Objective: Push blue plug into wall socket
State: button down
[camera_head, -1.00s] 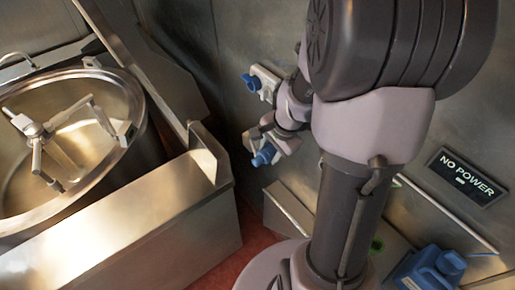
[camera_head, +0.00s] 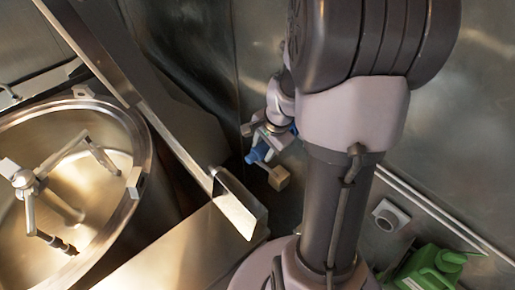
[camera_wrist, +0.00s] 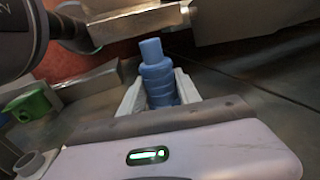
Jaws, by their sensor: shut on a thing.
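My gripper (camera_wrist: 158,96) is shut on the blue plug (camera_wrist: 158,74), which sits between its pale fingers with its narrower end pointing away from the wrist. In the head view the blue plug (camera_head: 258,153) shows at the tip of my gripper (camera_head: 266,141), beside the dark wall corner behind the kettle. The plug is clear of any socket in the wrist view. I cannot pick out the wall socket with certainty; my arm hides part of the wall.
The open steel kettle (camera_head: 75,180) with its stirrer stands at left, with a raised metal edge (camera_head: 238,205) near my arm. A small tan block (camera_head: 279,178) shows below the plug. At right are a grey round-faced fixture (camera_head: 390,215) and a green jug (camera_head: 432,268).

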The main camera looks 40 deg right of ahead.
jog(key=d, duration=0.1)
jog(key=w+d, duration=0.1)
jog(key=d, duration=0.1)
jog(key=shift+d+f, duration=0.15)
jog(key=shift+d, duration=0.3)
jog(key=shift+s+d+r+p, duration=0.2)
jog(key=shift+s+p, duration=0.1)
jog(key=shift+p, duration=0.3)
jog(key=shift+w+f, duration=0.15)
jog(key=shift+w, duration=0.05)
jog(key=shift+d, duration=0.15)
jog(key=shift+w+d, duration=0.15)
jog(key=shift+d, duration=0.65)
jog(key=shift+w+d, duration=0.1)
jog(key=shift+d, duration=0.7)
jog(key=shift+d+b, duration=0.3)
